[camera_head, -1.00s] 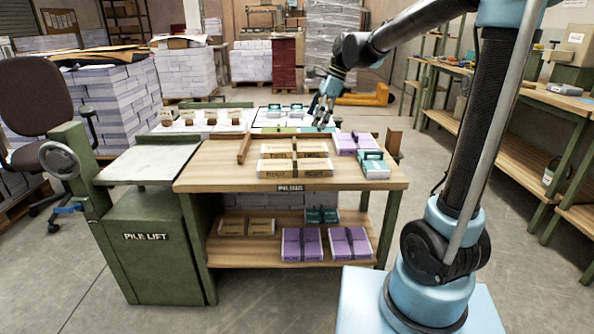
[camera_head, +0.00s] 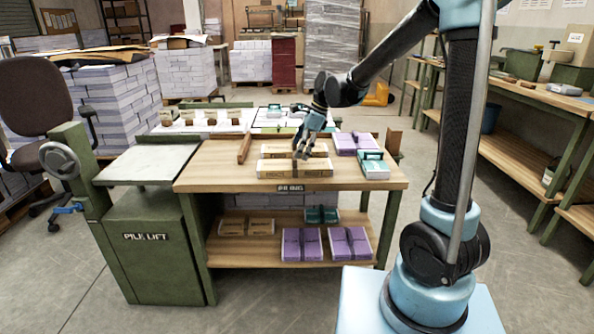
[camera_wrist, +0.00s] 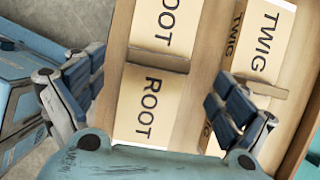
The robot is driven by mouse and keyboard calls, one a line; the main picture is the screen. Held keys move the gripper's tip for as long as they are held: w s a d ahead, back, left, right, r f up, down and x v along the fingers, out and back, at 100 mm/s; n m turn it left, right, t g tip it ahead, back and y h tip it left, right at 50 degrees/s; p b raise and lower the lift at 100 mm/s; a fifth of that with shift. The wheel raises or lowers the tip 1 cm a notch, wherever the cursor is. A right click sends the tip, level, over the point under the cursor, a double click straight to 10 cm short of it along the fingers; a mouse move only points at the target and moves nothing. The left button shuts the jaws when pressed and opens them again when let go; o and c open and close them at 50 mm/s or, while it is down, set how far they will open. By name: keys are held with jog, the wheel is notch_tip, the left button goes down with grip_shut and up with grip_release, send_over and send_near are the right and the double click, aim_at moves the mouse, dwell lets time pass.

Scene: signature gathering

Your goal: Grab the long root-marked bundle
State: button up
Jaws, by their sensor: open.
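Two long cream bundles lie one behind the other on the wooden table, each with a dark band at its middle. In the wrist view the near one is marked ROOT (camera_wrist: 147,103) and its neighbour TWIG (camera_wrist: 262,45). In the head view the front bundle (camera_head: 280,169) and the back bundle (camera_head: 275,149) lie parallel. My gripper (camera_head: 302,152) is over the front bundle near its middle. In the wrist view my gripper (camera_wrist: 155,78) is open, its fingers on either side of the ROOT bundle. I cannot tell whether they touch it.
Purple bundles (camera_head: 346,140) and a teal bundle (camera_head: 375,168) lie on the table's right side. A wooden strip (camera_head: 244,148) stands left of the long bundles. The lower shelf (camera_head: 235,257) holds more bundles. The pile lift's top (camera_head: 148,164) is bare.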

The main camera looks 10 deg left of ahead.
aim_at(295, 160)
jog(key=shift+x, duration=2.55)
jog(key=c, duration=1.4)
